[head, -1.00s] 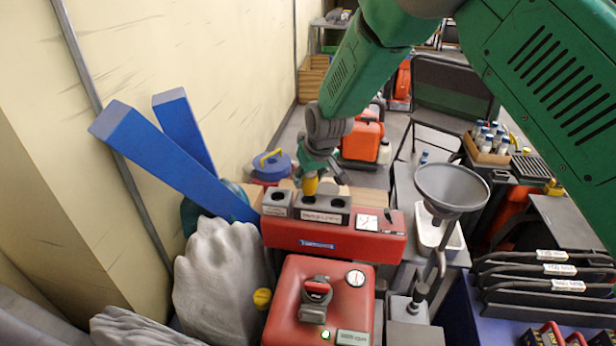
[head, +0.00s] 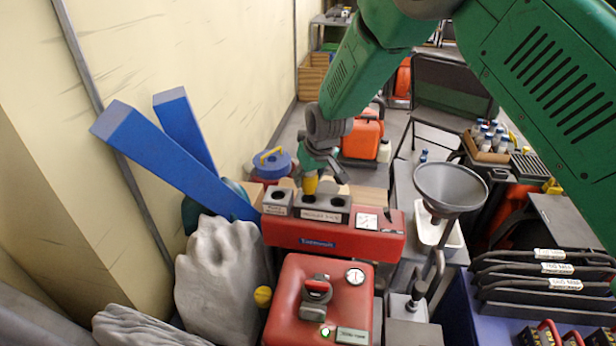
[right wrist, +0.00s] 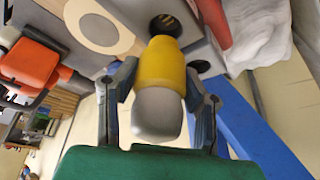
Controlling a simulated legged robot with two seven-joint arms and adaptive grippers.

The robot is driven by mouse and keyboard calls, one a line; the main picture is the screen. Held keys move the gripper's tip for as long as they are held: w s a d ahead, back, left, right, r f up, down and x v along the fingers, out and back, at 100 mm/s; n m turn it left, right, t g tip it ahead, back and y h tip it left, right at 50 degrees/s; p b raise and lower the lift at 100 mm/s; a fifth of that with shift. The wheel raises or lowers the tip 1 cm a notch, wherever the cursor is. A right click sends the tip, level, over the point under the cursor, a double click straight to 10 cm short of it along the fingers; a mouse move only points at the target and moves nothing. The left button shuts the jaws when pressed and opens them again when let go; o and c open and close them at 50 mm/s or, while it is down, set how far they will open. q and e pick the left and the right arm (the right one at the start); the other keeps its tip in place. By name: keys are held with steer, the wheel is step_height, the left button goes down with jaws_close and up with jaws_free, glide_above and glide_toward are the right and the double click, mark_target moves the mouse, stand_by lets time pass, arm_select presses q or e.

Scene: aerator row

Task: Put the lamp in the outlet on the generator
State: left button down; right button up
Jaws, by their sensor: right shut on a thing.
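The lamp (head: 310,185) has a yellow body and, in the right wrist view, a rounded grey end (right wrist: 157,113). My right gripper (head: 320,168) is shut on it, with one finger on each side in the right wrist view (right wrist: 158,80). The lamp points down at the grey outlet block (head: 322,214) on top of the red generator (head: 290,238). Its yellow end is right at the middle of several round dark holes. My left gripper is not in view.
Two blue beams (head: 165,150) lean at the wall on the left, by a grey draped cloth (head: 218,270). A red tank (head: 300,300) stands in front of the generator. A grey funnel (head: 450,185) stands on the right, and an orange container (head: 362,135) behind.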

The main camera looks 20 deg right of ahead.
mark_target(308, 191)
steer(key=shift+f+b, duration=0.75)
steer(key=shift+f, duration=1.5)
steer(key=o, duration=1.3)
steer(key=shift+c, duration=0.2)
